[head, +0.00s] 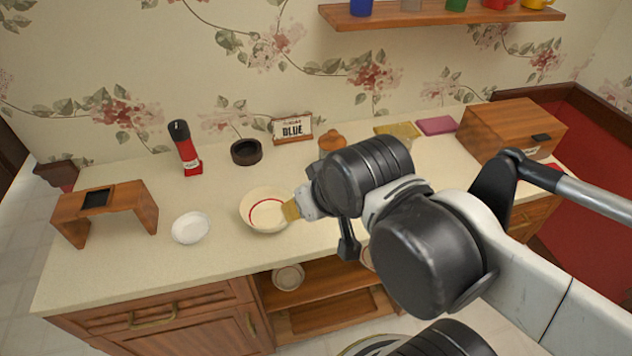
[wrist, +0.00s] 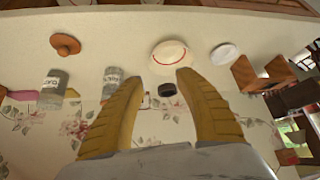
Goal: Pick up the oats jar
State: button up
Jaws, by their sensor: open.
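Two grey cylindrical jars with pale labels stand on the counter in the wrist view, which shows the scene upside down. One jar (wrist: 53,88) is at the left, the other jar (wrist: 112,84) just left of my gripper's left finger. The labels are too small to tell surely which is the oats jar. My arm seems to hide at least one jar in the head view. My gripper (wrist: 157,76) is open and empty, its yellow fingers spread. In the head view my gripper (head: 291,211) is at the right rim of the cream bowl (head: 257,194).
A white saucer (head: 191,227), wooden riser (head: 133,192), red-and-black cylinder (head: 186,150), black ring dish (head: 246,152) and BLUE sign (head: 293,128) stand on the counter. A wooden box (head: 500,122) stands right, below a shelf (head: 400,17) of mugs.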

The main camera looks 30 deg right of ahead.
aim_at(406, 134)
jog(key=i+j+z, duration=0.1)
jog(key=z, duration=0.25)
jog(key=j+z, duration=0.4)
jog(key=i+j+z, duration=0.1)
jog(key=z, duration=0.25)
